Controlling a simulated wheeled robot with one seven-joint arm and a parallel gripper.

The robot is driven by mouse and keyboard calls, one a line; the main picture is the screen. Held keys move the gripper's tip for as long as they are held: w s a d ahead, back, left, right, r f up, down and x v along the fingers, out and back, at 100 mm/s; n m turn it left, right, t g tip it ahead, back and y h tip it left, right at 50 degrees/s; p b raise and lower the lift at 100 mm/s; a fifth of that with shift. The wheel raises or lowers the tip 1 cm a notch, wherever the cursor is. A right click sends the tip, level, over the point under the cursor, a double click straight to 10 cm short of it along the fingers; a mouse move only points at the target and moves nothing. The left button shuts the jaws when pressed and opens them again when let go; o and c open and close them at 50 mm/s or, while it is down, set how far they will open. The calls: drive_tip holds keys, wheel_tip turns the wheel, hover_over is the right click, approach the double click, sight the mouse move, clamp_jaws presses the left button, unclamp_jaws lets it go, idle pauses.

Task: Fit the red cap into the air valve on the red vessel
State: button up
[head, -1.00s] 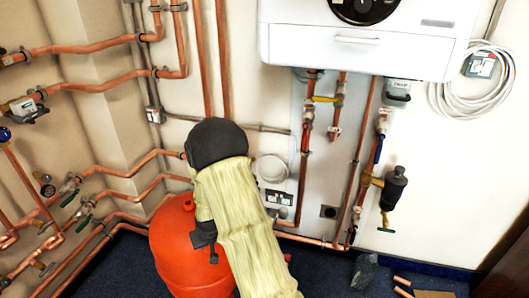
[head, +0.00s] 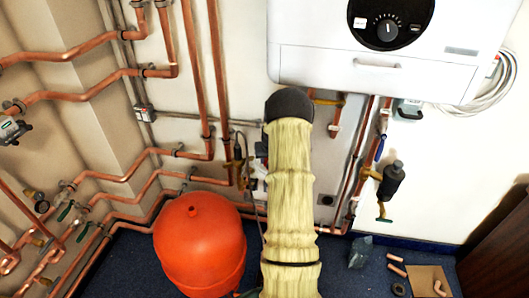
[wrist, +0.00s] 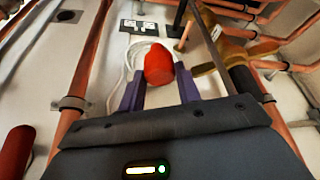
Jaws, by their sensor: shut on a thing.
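The red cap (wrist: 159,63) is held between the purple fingertips of my gripper (wrist: 160,82) in the wrist view. My gripper is shut on it. In the head view the gripper and cap are hidden behind my arm. The red vessel (head: 200,250) stands on the floor left of my arm in the head view. The cap is apart from the vessel.
The white boiler (head: 370,50) hangs above. Copper pipes (head: 120,170) run along the walls to the left and behind the vessel. A dark filter (head: 392,180) hangs right of my arm.

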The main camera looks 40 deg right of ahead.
drive_tip(key=shift+a, duration=0.15)
drive_tip(key=shift+w+a+n+y+b, duration=0.4)
drive_tip(key=shift+w+a+n, duration=1)
drive_tip(key=shift+a, duration=6.6)
drive_tip(key=shift+w+a+n+y+b, duration=0.5)
drive_tip(key=shift+w+a, duration=1.6)
drive_tip(key=shift+a, duration=5.9)
drive_tip(key=shift+t, duration=0.3)
drive_tip(key=shift+f+b, duration=0.95)
drive_tip(key=shift+f, duration=1.1)
drive_tip(key=shift+f, duration=0.15)
drive_tip(key=shift+f+b, duration=0.85)
drive_tip(key=shift+f, duration=0.4)
drive_tip(key=shift+f, duration=0.55)
